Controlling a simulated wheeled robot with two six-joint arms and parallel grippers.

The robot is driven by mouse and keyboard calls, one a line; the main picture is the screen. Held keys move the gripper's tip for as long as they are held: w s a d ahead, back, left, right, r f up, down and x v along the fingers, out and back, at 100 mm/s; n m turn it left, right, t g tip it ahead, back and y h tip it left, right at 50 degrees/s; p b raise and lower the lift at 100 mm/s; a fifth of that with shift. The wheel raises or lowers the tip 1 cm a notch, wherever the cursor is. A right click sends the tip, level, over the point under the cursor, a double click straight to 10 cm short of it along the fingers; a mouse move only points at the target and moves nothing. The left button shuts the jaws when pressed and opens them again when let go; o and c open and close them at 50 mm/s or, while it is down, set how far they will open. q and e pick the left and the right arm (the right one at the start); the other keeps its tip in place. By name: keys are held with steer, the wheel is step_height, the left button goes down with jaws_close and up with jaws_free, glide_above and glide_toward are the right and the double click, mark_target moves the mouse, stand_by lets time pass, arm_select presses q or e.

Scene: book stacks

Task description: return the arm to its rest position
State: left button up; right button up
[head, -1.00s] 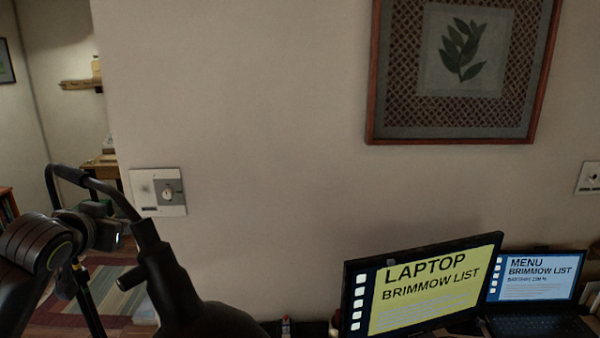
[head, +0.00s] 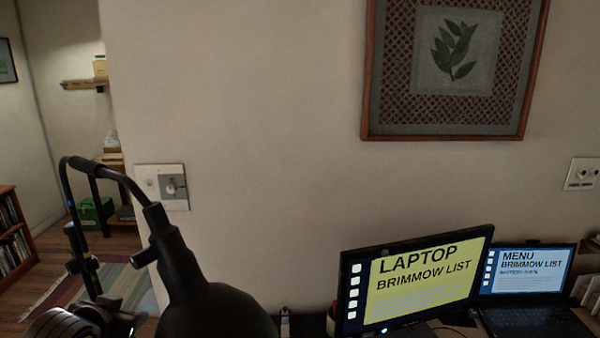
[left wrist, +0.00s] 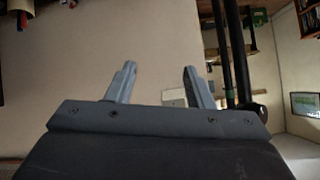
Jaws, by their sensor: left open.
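My left arm (head: 68,326) shows at the bottom left edge of the head view, low and partly cut off by the frame. Its gripper fingers cannot be made out clearly there. In the left wrist view my left gripper (left wrist: 158,82) is open, with two grey fingers apart and nothing between them. Behind the fingers is the pale wall, with the wall plate (left wrist: 174,97) showing in the gap. My right gripper is in neither view.
A black desk lamp (head: 205,300) stands close beside my left arm. A wall plate with a knob (head: 172,187) is behind it. A monitor (head: 415,285) and a laptop (head: 525,290) stand at the lower right. A framed leaf picture (head: 455,60) hangs above. A bookshelf (head: 14,235) is far left.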

arm_select(q)
steer(key=s+d+f+g, duration=0.2)
steer(key=s+f+g, duration=0.2)
steer(key=s+f, duration=1)
steer(key=s+d+f+n+g, duration=0.1)
steer(key=s+f+g, duration=0.15)
steer(key=s, duration=0.65)
steer(key=s+d+f+n+g, duration=0.1)
steer(key=s+f, duration=0.3)
steer(key=s, duration=0.4)
step_height(320, 180, down, 28)
steer(key=a+b, duration=0.2)
steer(key=b, duration=0.2)
steer(key=s+f+g+b, duration=0.1)
steer(key=s+f+b, duration=0.1)
steer(key=s+f, duration=0.5)
steer(key=s+d+f+g+b, duration=0.1)
steer(key=s+f+b, duration=0.1)
steer(key=s+f, duration=0.6)
steer(key=shift+d+f, duration=0.3)
steer(key=shift+f, duration=2.75)
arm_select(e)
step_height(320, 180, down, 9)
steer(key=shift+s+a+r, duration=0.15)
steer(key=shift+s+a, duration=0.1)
